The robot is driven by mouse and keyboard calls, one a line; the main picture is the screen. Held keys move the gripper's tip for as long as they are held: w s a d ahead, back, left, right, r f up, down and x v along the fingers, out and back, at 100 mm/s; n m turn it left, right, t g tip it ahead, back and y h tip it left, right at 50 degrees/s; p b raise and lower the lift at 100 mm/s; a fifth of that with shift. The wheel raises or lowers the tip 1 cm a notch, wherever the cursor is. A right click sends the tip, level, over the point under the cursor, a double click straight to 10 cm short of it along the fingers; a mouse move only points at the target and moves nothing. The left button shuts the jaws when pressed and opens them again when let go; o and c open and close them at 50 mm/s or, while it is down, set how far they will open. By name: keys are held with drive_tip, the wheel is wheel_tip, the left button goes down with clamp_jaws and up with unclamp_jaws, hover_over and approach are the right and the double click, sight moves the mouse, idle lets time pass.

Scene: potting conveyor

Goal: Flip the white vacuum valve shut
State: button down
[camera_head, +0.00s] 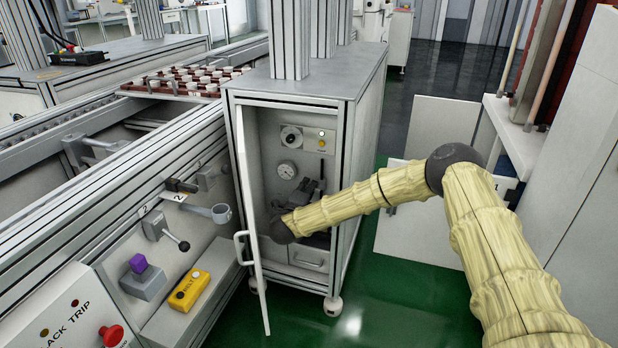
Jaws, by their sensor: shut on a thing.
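My gripper (306,188) is dark and reaches inside the open grey cabinet (361,115), below the round gauge. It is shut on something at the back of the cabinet. The gripper and my wrist cover what is held, so I cannot tell its shape or colour. I cannot make out a white vacuum valve clearly. A thin dark upright part (322,170) shows just right of the fingers.
The cabinet's narrow door (250,215) stands open on the left. Levers, including a grey one (165,228), line the conveyor side.

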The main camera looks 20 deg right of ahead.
drive_tip(key=shift+f+n+p, duration=0.4)
drive_tip(key=shift+n+p, duration=0.65)
drive_tip(key=shift+n, duration=0.15)
drive_tip(key=shift+f, duration=0.1)
drive_tip(key=c, duration=1.5)
unclamp_jaws()
drive_tip(key=shift+a, duration=0.1)
drive_tip(key=shift+o, duration=0.2)
wheel_tip(320, 180, up, 10)
drive_tip(key=shift+o, duration=0.2)
